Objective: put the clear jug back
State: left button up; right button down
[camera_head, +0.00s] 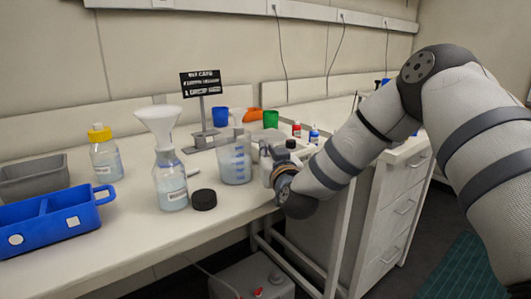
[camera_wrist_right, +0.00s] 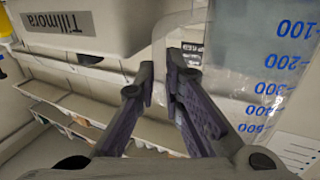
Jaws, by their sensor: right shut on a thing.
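The clear jug (camera_head: 235,162) stands upright at the bench's front, right of the funnel bottle. I cannot tell whether its base touches the bench. In the right wrist view the jug (camera_wrist_right: 262,75) fills the upper right, with blue volume marks and its clear handle strip reaching the fingers. My right gripper (camera_wrist_right: 163,85) is shut on the jug at its handle side; the exact contact is hard to see. In the head view the right gripper (camera_head: 268,160) is at the jug's right, partly hidden by its own wrist. My left gripper is not in view.
A bottle with a white funnel (camera_head: 168,180) and a black cap (camera_head: 204,199) stand close left of the jug. A yellow-capped bottle (camera_head: 105,158) and blue tray (camera_head: 50,222) are farther left. A black sign (camera_head: 201,83), blue cup (camera_head: 220,117) and green cup (camera_head: 271,119) stand behind.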

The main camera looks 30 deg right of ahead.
jog(key=shift+a+r, duration=0.1)
jog(key=shift+r, duration=0.15)
jog(key=shift+f, duration=0.15)
jog(key=c, duration=1.7)
grip_release()
